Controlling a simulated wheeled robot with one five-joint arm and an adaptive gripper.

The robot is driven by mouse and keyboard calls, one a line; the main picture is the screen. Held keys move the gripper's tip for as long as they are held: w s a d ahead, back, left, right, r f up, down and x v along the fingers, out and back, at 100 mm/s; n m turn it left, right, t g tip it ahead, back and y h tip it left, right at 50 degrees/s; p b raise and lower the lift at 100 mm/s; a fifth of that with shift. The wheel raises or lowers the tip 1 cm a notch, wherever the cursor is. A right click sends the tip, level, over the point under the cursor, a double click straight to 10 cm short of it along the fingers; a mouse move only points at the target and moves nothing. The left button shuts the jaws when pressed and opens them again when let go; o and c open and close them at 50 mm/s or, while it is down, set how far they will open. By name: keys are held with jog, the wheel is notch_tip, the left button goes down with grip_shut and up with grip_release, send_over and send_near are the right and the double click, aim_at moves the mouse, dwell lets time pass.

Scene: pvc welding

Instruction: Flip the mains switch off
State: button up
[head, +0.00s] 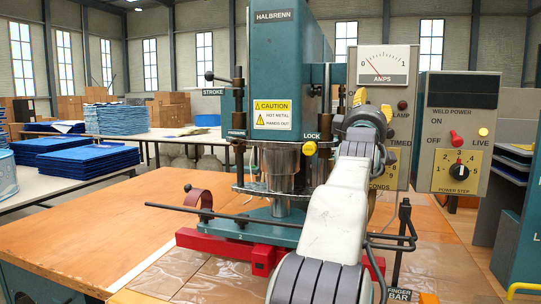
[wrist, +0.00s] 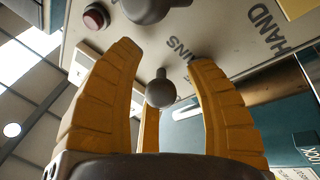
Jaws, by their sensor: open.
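The mains switch shows in the wrist view as a dark ball-ended toggle (wrist: 161,90) on a pale panel, with a partly hidden label ending in "AINS" beside it. My gripper (wrist: 165,60) is open, its yellow fingers spread on either side of the toggle. The ball lies between the fingers in the picture; I cannot tell whether any finger touches it. In the head view my gripper (head: 373,105) is in front of the panel with the amps meter (head: 383,64), and it hides the toggle.
A second dark knob (wrist: 150,8) and a red lamp (wrist: 95,17) are close by on the panel. The weld power box (head: 460,135), with its red switch (head: 456,137), stands right of my gripper. The teal press (head: 282,60) stands left. A thin bar (head: 235,216) crosses above the bench.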

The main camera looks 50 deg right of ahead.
jog(key=r+y+p, duration=0.1)
jog(key=p, duration=0.2)
jog(key=shift+a, duration=0.1)
jog(key=shift+r+y+p, duration=0.1)
jog(key=shift+y+p, duration=0.2)
jog(key=shift+p, duration=0.75)
jog(key=g+y+p, duration=0.1)
jog(key=y+p, duration=0.1)
jog(key=p, duration=0.6)
jog(key=shift+r, duration=0.2)
